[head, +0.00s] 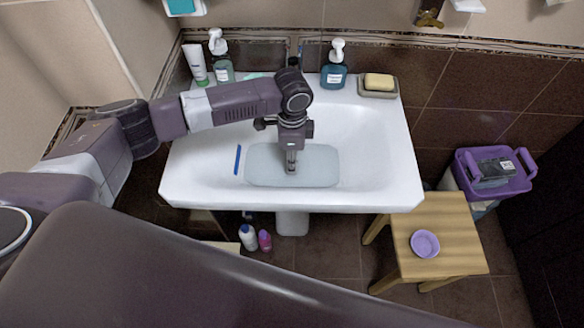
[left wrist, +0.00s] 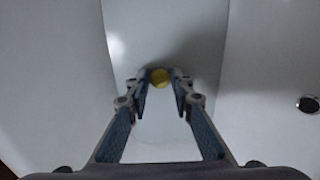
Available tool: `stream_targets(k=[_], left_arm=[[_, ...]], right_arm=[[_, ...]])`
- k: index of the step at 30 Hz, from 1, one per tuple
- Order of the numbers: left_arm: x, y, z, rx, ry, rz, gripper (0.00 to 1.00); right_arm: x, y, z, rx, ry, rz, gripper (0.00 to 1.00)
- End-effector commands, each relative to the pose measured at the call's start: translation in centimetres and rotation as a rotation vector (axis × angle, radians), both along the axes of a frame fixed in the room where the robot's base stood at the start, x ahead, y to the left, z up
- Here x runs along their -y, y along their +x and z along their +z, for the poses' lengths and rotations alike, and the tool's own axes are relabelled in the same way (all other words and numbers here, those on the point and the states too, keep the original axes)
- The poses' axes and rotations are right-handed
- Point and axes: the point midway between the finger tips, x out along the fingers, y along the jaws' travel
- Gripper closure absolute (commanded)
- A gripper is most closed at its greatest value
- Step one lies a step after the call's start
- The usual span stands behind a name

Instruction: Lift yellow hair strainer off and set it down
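The yellow hair strainer shows as a small round yellow shape (left wrist: 160,77) in the left wrist view, between the fingertips of my left gripper (left wrist: 161,84). The fingers are partly closed, close on both sides of it. I cannot tell whether they touch it. In the head view my left gripper (head: 291,163) points straight down into the white washbasin (head: 385,160), its tips at the pale rectangular bottom area. The strainer is hidden there behind the gripper. My right gripper is not in view.
A blue strip (head: 238,160) lies in the basin, left of my gripper. Soap bottles (head: 334,66) and a soap dish (head: 378,90) stand on the back rim. A wooden stool (head: 452,222) with a purple bowl (head: 425,244) stands at right, near a purple basket (head: 510,187).

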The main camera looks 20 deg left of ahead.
Motion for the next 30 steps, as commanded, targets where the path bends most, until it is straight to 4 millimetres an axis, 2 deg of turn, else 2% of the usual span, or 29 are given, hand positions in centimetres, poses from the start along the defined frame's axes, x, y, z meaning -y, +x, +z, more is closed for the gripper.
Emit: stream_targets(k=[1,4,14,19,26,30], left_arm=[[0.0,0.0,0.0,0.000,0.000,0.000,0.86],[0.0,0.0,0.0,0.000,0.000,0.000,0.95],[0.0,0.0,0.1,0.000,0.000,0.000,0.95],[0.0,0.1,0.9,0.002,-0.002,0.000,0.95],[0.1,0.1,3.9,0.004,-0.003,-0.002,0.95],[0.0,0.2,6.9,0.005,-0.003,0.000,0.95]], right_arm=[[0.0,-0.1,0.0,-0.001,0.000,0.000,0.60],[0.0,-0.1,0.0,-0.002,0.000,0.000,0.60],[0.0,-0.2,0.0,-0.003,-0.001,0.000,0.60],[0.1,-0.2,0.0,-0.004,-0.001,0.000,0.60],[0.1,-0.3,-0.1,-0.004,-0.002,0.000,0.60],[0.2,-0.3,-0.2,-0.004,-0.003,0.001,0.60]])
